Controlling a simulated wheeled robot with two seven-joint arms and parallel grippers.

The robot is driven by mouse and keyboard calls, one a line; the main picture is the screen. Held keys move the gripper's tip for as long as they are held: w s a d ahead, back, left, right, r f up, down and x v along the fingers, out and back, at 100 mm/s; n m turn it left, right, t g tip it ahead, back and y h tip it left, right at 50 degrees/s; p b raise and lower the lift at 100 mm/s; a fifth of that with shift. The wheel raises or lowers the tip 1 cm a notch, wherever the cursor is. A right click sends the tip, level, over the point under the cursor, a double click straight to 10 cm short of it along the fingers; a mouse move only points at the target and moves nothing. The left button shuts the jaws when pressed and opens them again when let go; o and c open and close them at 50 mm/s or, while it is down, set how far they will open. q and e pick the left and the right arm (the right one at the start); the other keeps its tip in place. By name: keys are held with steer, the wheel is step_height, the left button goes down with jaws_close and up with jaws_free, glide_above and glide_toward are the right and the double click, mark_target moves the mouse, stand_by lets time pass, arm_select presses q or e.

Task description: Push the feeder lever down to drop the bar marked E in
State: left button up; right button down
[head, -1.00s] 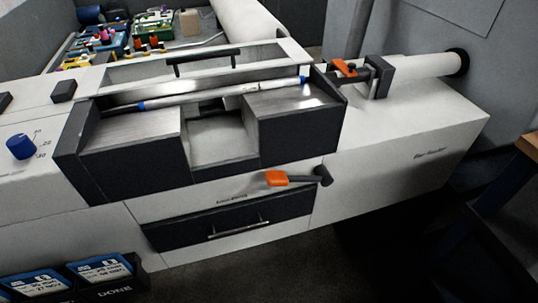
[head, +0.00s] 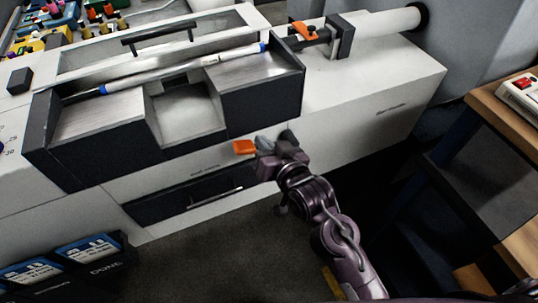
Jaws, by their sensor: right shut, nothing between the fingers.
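The feeder lever shows by its orange paddle (head: 244,147) on the front of the white bar feeder, below the dark bar trough (head: 262,95). My right gripper (head: 266,146) is shut and empty at the lever, just right of the paddle, and covers most of the lever's dark arm. I cannot tell whether it touches the lever. A long bar (head: 180,73) with blue bands lies along the back of the trough. I cannot read a letter E on it. My left gripper is not in view.
A dark drawer with a handle (head: 214,200) is below the lever. An orange clamp (head: 305,31) sits by the white tube at the back right. Cards stand in a dark DONE holder (head: 100,279) at lower left. A wooden bench (head: 503,115) is on the right.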

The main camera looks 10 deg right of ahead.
mark_target(246, 153)
steer(key=w+f+b, duration=0.1)
steer(key=w+a+f+b, duration=0.1)
steer(key=w+b, duration=0.1)
steer(key=w+a+f+b, duration=0.1)
steer(key=shift+w+a+f, duration=0.25)
steer(key=shift+f, duration=0.1)
arm_select(q)
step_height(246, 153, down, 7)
steer(key=b, duration=0.2)
arm_select(e)
steer(key=shift+s+a+f, duration=0.25)
steer(key=shift+a+f, duration=0.1)
steer(key=shift+f, duration=0.3)
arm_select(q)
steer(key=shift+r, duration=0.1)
